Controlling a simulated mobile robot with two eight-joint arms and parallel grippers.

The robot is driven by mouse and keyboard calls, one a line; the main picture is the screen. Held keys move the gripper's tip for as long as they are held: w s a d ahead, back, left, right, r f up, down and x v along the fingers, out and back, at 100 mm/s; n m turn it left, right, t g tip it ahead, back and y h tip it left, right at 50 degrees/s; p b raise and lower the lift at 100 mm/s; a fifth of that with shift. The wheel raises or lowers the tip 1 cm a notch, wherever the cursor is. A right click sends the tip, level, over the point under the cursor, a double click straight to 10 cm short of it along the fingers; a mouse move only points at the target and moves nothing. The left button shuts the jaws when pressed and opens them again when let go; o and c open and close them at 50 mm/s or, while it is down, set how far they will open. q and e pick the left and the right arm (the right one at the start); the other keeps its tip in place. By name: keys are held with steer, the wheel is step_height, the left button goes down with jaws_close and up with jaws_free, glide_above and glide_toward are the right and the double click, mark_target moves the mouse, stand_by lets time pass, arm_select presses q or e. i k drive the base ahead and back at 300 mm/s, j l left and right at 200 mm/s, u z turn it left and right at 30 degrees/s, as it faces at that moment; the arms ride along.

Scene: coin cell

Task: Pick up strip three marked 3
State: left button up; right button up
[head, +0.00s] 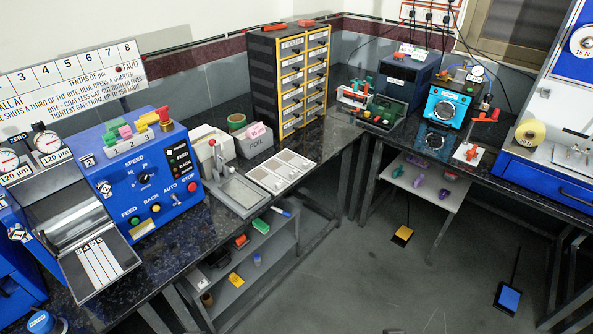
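Several narrow white strips lie side by side on the dark outfeed plate (123,256) at the front of the blue machine on the left. Small marks at their far ends appear to read 3, 4, 5 and 6. The strip marked 3 (80,268) appears to be the leftmost, next to the strip marked 4. The strips look flat and very close together; I cannot tell whether their edges touch. Neither of my grippers is in view, and nothing is seen holding the strips.
The blue control box (145,185) with knobs and coloured levers stands right of the plate. A shiny roller housing (62,214) rises behind it. A flat glass-topped tray (238,192) and a white panel (282,170) lie farther right. Open floor lies right of the bench.

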mark_target(301, 164)
steer(key=i+l+u, duration=0.1)
steer(key=u, duration=0.35)
steer(key=l+u, duration=0.15)
steer(key=u, duration=0.3)
steer(key=i+l+u, duration=0.1)
steer(key=u, duration=0.35)
steer(key=l+u, duration=0.3)
steer(key=l, duration=0.25)
steer(key=l+u, duration=0.3)
steer(key=l, duration=0.95)
steer(key=k+l+u, duration=0.1)
steer(key=l, duration=0.65)
